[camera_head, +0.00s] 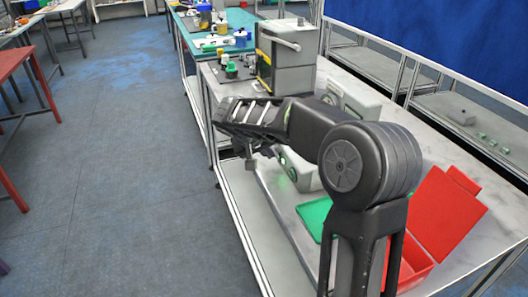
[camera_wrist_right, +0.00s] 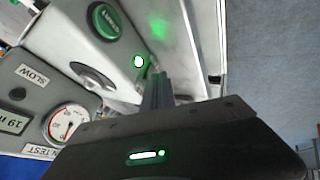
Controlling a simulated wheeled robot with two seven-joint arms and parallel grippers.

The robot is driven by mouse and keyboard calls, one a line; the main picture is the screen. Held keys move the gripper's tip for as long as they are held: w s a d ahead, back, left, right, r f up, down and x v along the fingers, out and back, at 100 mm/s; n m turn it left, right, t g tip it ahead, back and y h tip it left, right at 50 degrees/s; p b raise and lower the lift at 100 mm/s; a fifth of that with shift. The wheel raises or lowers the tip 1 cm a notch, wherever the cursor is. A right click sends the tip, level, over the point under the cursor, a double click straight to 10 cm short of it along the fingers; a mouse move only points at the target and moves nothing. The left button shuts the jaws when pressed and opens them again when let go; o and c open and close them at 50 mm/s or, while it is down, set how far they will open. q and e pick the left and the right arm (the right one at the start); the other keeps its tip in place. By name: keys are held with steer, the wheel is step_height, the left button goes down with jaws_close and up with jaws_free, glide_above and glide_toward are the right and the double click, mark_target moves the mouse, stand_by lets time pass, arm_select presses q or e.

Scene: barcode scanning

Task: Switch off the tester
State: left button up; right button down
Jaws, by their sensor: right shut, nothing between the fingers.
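The tester (camera_head: 303,174) is a pale grey box on the bench, partly hidden behind my right arm, with a green light on its front. My right gripper (camera_head: 251,160) is beside the tester's front. Its fingers (camera_wrist_right: 156,80) are shut and empty, with the tips close to the lit lamp; contact cannot be told. My left gripper is not in view.
A red open box (camera_head: 445,215) and a green tray (camera_head: 314,216) are on the near part of the bench (camera_head: 405,117). A taller grey-green machine (camera_head: 290,70) stands farther back. The floor (camera_head: 110,180) left of the bench is clear.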

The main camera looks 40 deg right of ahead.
steer(key=shift+s+d+r, duration=0.15)
steer(key=shift+d+r, duration=0.05)
steer(key=shift+d, duration=0.15)
steer(key=shift+f+y, duration=0.1)
steer(key=shift+y, duration=0.2)
steer(key=shift+r+p, duration=0.55)
steer(key=shift+r, duration=0.3)
